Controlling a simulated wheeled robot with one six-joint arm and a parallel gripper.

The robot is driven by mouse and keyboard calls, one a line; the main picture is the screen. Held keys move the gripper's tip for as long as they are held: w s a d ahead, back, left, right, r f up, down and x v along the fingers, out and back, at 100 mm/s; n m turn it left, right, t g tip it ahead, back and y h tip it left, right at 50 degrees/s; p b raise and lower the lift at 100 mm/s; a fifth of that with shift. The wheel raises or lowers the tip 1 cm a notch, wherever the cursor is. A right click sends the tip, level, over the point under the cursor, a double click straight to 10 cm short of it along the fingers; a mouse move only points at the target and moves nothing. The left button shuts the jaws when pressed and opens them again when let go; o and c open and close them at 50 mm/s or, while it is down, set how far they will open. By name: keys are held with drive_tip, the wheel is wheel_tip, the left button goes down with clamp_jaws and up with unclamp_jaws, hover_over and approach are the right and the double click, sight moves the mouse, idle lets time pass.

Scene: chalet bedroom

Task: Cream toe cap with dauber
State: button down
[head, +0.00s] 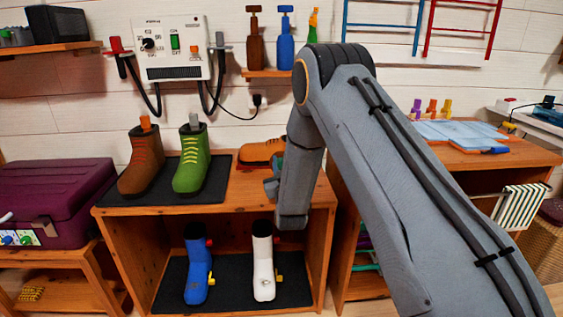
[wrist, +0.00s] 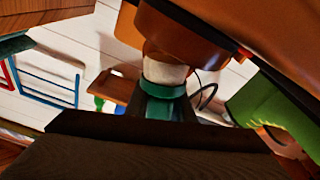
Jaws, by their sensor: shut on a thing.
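The orange-brown shoe (head: 262,152) sits on the right of the cabinet's top, partly hidden behind my arm. In the wrist view the brown toe (wrist: 182,40) fills the upper middle. My gripper (wrist: 158,120) is shut on the dauber, which has a teal body and collar (wrist: 163,90) and a pale pad (wrist: 164,71). The pad is right at the toe and appears to touch it; I cannot tell whether there is cream on the toe. In the head view the fingers and dauber are mostly hidden by my arm.
A brown boot (head: 141,165) and a green boot (head: 191,162) stand on the dark mat at left. A blue boot (head: 198,270) and a white boot (head: 263,268) stand on the lower shelf. A wall control box (head: 172,47) with hanging hoses is behind.

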drive_tip(key=shift+f, duration=0.55)
idle(1.1)
wheel_tip(320, 180, up, 7)
drive_tip(key=p, duration=0.3)
drive_tip(key=shift+p, duration=0.35)
drive_tip(key=shift+r, duration=0.1)
idle(0.6)
